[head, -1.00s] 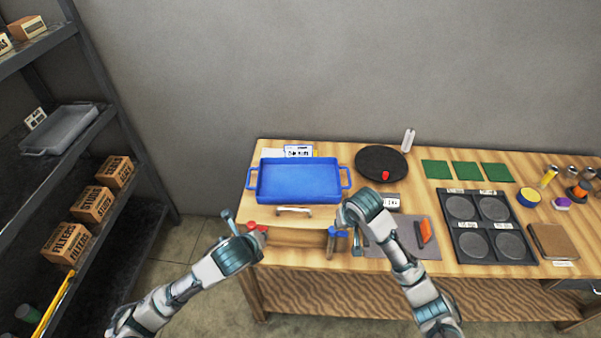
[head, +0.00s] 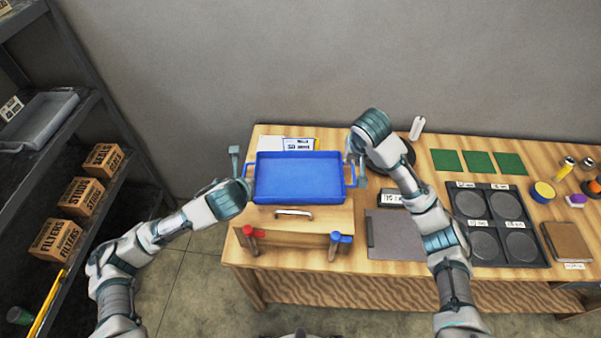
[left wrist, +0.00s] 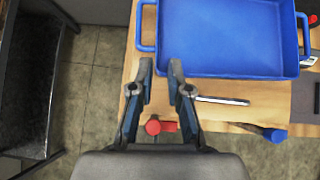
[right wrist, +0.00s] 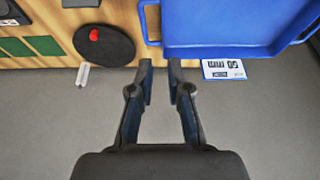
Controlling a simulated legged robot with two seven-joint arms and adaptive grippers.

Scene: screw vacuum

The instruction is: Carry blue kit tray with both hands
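The blue kit tray (head: 299,178) lies flat and empty on the workbench, with a loop handle at each short end. My left gripper (head: 241,166) is open beside the tray's left handle; the left wrist view shows the handle (left wrist: 140,28) just ahead of the empty fingertips (left wrist: 162,68). My right gripper (head: 356,168) is at the tray's right handle, partly hidden by its own wrist. In the right wrist view its fingers (right wrist: 161,68) are open and empty, with the handle (right wrist: 143,22) just ahead of them.
A wooden stand (head: 298,222) with a red and a blue handled piece is in front of the tray. A printed card (head: 299,144) lies behind it. A black disc (right wrist: 104,46) and a dark four-pocket tray (head: 495,226) are to the right. A shelf with boxes (head: 81,197) stands left.

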